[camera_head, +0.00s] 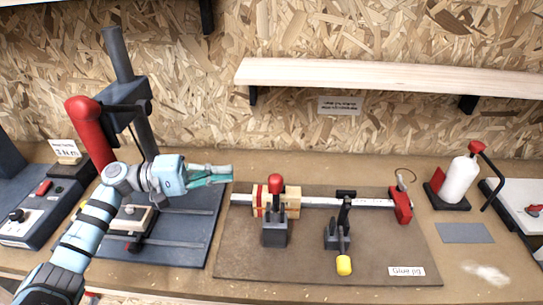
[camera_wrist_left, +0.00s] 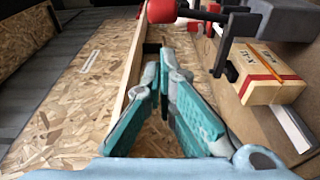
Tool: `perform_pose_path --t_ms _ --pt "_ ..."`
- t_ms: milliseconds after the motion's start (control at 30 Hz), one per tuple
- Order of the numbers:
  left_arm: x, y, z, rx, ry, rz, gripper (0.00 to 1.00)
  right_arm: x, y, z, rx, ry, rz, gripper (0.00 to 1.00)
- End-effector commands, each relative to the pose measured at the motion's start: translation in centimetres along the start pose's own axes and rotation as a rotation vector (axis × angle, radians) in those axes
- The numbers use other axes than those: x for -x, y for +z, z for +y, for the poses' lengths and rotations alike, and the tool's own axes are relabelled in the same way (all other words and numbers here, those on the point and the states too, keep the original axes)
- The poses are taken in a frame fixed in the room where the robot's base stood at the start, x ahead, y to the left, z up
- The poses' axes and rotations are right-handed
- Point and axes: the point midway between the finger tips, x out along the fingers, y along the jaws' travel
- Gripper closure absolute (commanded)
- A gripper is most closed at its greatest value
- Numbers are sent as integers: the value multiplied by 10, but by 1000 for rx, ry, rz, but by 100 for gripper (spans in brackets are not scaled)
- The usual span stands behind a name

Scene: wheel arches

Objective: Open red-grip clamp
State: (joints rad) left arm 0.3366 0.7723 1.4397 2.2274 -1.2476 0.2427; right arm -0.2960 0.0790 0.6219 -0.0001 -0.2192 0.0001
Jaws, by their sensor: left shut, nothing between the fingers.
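The red-grip clamp (camera_head: 274,232) stands on the brown board (camera_head: 300,268), in front of a wooden block (camera_head: 291,202) with a red stripe. Its red grip (camera_head: 275,183) points up. In the left wrist view, the red grip (camera_wrist_left: 161,10) is at the top, and the striped block (camera_wrist_left: 240,85) is at the right. My left gripper (camera_head: 230,173) is shut and empty, left of the red grip and apart from it. Its closed fingers (camera_wrist_left: 163,52) also show in the left wrist view. My right gripper is not in view.
A yellow-grip clamp (camera_head: 344,264) stands right of the red-grip clamp. A metal bar with a red end (camera_head: 401,206) lies behind them. A red-handled press (camera_head: 90,130) rises at left. A white bottle (camera_head: 459,181) stands at right. A wooden shelf (camera_head: 390,75) hangs above.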

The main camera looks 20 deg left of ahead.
Motion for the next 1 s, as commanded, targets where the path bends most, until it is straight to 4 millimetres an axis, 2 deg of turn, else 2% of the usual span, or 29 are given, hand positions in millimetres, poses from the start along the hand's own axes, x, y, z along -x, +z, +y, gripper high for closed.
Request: perform_pose_path --t_ms 333,467,567,900,1000 --pt "1 -2 3 3 9 2 100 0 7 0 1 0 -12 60" --pt "-5 -1 4 3 11 2 100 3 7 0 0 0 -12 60" --pt "-17 -1 6 3 12 1 100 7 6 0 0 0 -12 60" --pt "-81 -1 7 3 12 1 100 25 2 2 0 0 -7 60" --pt "-92 -1 6 4 10 2 100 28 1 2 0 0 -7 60"
